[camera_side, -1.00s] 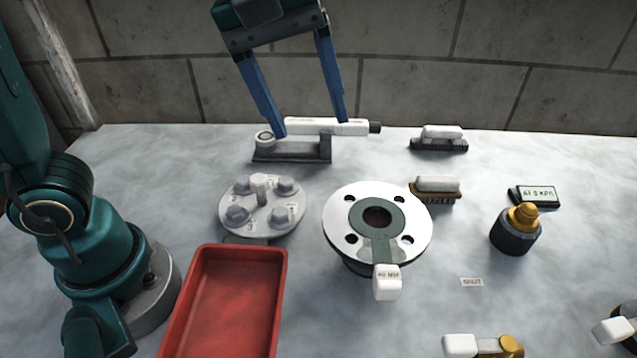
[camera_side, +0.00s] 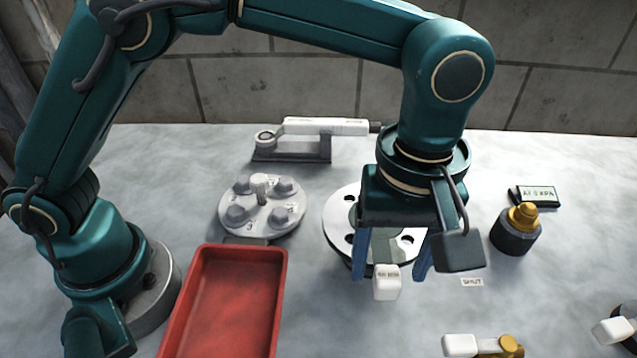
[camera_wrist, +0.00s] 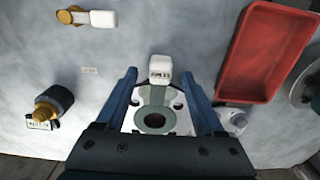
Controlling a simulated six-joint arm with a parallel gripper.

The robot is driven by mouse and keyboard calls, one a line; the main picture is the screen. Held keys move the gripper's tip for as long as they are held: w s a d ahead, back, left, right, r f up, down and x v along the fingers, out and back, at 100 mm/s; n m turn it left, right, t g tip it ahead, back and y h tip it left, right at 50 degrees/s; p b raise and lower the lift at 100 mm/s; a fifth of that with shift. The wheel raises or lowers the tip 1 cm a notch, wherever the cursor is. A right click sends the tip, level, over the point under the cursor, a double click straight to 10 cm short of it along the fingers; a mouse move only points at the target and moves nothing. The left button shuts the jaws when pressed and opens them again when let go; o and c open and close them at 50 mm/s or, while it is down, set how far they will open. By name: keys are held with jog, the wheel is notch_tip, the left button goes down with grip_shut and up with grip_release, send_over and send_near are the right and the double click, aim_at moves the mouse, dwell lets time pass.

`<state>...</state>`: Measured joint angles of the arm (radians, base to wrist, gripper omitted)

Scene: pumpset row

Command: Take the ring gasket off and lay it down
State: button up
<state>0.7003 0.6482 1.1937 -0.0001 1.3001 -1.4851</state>
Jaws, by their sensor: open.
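The ring gasket (camera_wrist: 140,118) is a flat grey-green ring around a dark bore, with a tab ending in a white, labelled block (camera_side: 386,286). It lies on the round pale flange (camera_side: 338,215) with bolt holes; the block shows at the flange's near side, and in the wrist view (camera_wrist: 160,66). My gripper (camera_side: 389,278) is over the flange, pointing down, with blue fingers wide apart. In the wrist view its fingertips (camera_wrist: 159,76) lie either side of the block, with gaps between. My wrist hides much of the ring in the side view.
A red tray (camera_side: 232,252) stands left of the flange. A bolted grey cover (camera_side: 262,207) and a white-handled tool (camera_side: 325,127) are behind it. A black-and-yellow fitting (camera_side: 516,230) is at right, a yellow valve (camera_side: 482,346) in front. Bare table lies between.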

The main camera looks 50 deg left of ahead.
jog(key=shift+f, duration=0.95)
grip_shut()
